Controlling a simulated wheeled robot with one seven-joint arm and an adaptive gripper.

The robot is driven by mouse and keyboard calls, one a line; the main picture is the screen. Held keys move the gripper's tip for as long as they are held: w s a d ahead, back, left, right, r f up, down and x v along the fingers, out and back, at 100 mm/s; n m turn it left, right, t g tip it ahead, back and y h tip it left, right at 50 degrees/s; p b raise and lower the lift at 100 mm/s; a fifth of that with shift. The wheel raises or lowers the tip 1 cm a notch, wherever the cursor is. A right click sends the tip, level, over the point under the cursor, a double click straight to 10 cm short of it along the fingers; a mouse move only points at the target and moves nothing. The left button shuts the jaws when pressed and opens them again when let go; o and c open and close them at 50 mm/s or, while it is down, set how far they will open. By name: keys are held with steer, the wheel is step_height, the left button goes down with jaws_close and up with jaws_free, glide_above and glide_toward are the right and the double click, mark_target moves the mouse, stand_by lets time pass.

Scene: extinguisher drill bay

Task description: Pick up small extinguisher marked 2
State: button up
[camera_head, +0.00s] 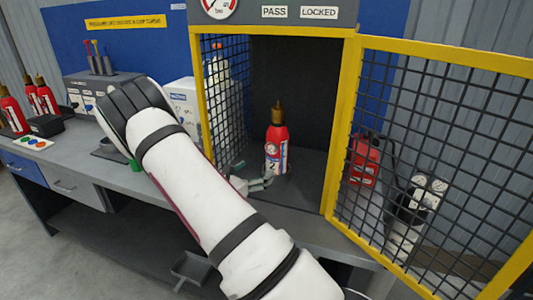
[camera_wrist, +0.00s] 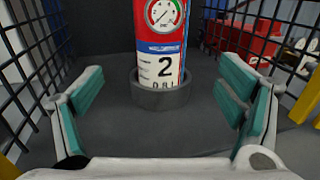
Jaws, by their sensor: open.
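The small red extinguisher marked 2 (camera_head: 276,148) stands upright inside the open mesh cage, with a brass-coloured top. In the wrist view the extinguisher (camera_wrist: 162,55) shows its gauge and a white label with a black 2. Its base sits in a low grey ring (camera_wrist: 160,97) on the cage floor. My gripper (camera_wrist: 160,92) is open and empty, its green-padded fingers spread left and right, with the extinguisher centred beyond them. In the head view my gripper (camera_head: 262,183) is low at the cage opening, just in front of the extinguisher, partly hidden by my arm.
The yellow-framed mesh door (camera_head: 345,120) stands open to the right. A mesh side wall (camera_head: 222,95) bounds the cage on the left. A red can (camera_head: 364,160) and a gauge device (camera_head: 425,192) show behind the door. Several red extinguishers (camera_head: 45,97) stand at far left.

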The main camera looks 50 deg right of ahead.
mark_target(277, 151)
steer(key=d, duration=0.4)
steer(key=w+d, duration=0.1)
steer(key=d, duration=0.8)
steer(key=shift+w+r+p, duration=0.2)
steer(key=shift+w+p, duration=0.15)
steer(key=shift+p, duration=0.05)
steer(key=c, duration=1.8)
steer(key=shift+r, duration=0.25)
steer(key=shift+c, duration=1.4)
steer(key=shift+r, duration=0.1)
